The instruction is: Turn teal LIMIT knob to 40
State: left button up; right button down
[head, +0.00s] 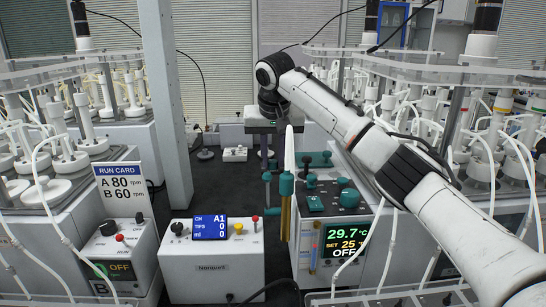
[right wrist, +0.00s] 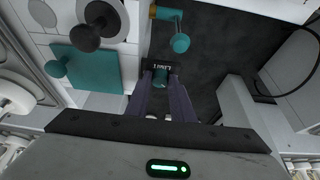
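My right arm reaches in from the right in the head view, with its gripper (head: 269,150) pointing down behind the control unit. A dark label reading LIMIT (right wrist: 162,68) shows upside down just beyond that knob. I cannot tell whether the fingers touch the knob. The knob's pointer and scale are hidden, so its setting cannot be read. My left gripper is not in view.
A teal-handled valve (right wrist: 180,42) stands close beside the fingers. In the head view a display (head: 347,240) reads 29.7 °C, SET 25, OFF. A run card (head: 122,190) shows A 80 and B 60 rpm. Glassware racks flank both sides.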

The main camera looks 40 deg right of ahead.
jog(key=shift+n, duration=0.3)
jog(key=n+y, duration=0.1)
jog(key=n, duration=0.1)
jog(key=shift+d+n, duration=0.2)
jog(key=shift+n, duration=0.2)
jog(key=shift+s+d+n+t+y, duration=0.15)
jog(key=shift+n+y, duration=0.35)
jog(key=shift+n, duration=0.6)
jog(key=shift+w+d+n+t+y, duration=0.1)
jog(key=shift+n+t+y, duration=0.3)
jog(key=shift+n, duration=0.7)
jog(key=shift+g, duration=0.25)
jog(key=c, duration=1.8)
grip_release()
